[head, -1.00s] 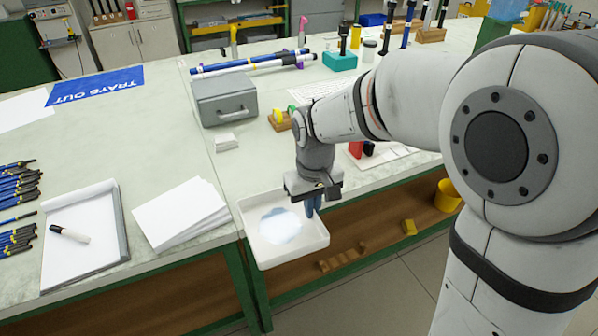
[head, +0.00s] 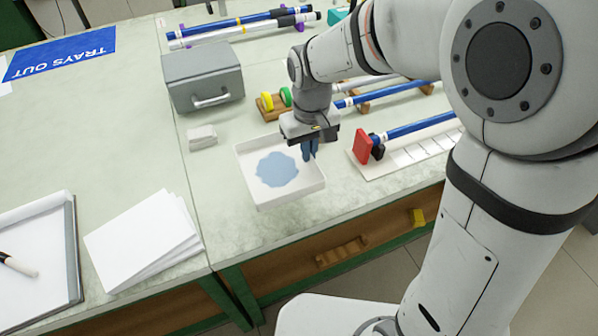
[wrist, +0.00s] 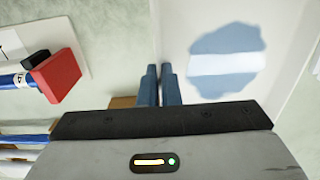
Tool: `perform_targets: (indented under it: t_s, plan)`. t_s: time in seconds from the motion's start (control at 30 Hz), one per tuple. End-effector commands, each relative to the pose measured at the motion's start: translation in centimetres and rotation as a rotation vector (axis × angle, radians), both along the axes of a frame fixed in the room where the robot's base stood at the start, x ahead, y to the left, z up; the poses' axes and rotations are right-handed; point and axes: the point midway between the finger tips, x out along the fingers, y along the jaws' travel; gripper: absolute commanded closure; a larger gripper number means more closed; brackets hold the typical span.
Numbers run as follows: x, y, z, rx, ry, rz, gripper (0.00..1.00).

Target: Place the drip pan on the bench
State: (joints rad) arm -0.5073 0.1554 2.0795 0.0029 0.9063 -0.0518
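The drip pan (head: 292,194) is a shallow white square tray with a blue puddle in it. My gripper (head: 308,151) is shut on the pan's right wall. In the wrist view the two blue fingers (wrist: 159,85) sit on either side of that wall, and the pan floor (wrist: 183,28) spreads to the right. The pan is over the front part of the pale bench (head: 218,222) and looks level. I cannot tell whether its underside touches the bench top.
A grey metal box (head: 202,75) and a small white stack (head: 202,137) stand left of the pan. A red block (head: 362,146) and blue rods (head: 415,127) lie close on the right. White paper (head: 143,240) and a blue TRAYS OUT mat (head: 60,53) lie left.

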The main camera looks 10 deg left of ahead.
Motion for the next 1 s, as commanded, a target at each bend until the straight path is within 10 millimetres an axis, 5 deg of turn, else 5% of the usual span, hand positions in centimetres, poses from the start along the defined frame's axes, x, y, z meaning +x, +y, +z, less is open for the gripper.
perform_targets:
  t_s: [0.13, 0.57, 1.0]
  plan:
    - [0.0, -0.1, -3.0, -0.002, 0.003, -0.004, 1.00]
    - [0.0, -0.2, -7.6, -0.002, 0.003, -0.005, 1.00]
    - [0.1, -0.2, -8.3, -0.001, 0.001, -0.006, 0.95]
